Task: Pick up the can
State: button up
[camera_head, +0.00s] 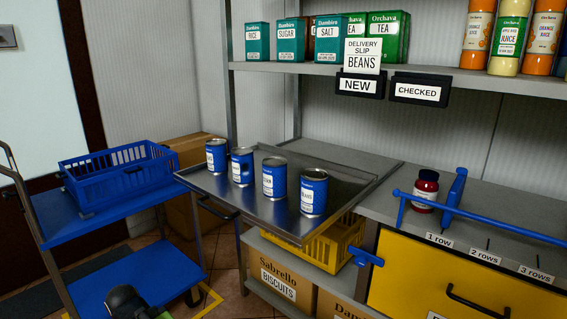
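Several blue cans with white labels and silver lids stand upright in a slanting row on a metal tray table (340,168). The nearest, rightmost can (314,192) is close to the tray's front right. To its left are a second can (274,178), a third (242,167) and a leftmost can (216,155). Their labels are too small to read surely. A dark rounded end with a green patch, seemingly my gripper (128,301), shows at the bottom left edge, low and well apart from the cans. Its fingers cannot be made out.
A blue trolley (100,214) with a blue basket (118,176) stands left. A yellow crate (318,247) and boxes sit under the tray. A shelf (420,79) overhangs behind, with a "BEANS" slip (362,57).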

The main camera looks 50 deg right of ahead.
aim_at(242, 158)
jog(key=u, duration=0.05)
jog(key=i, duration=1)
jog(key=z, duration=0.05)
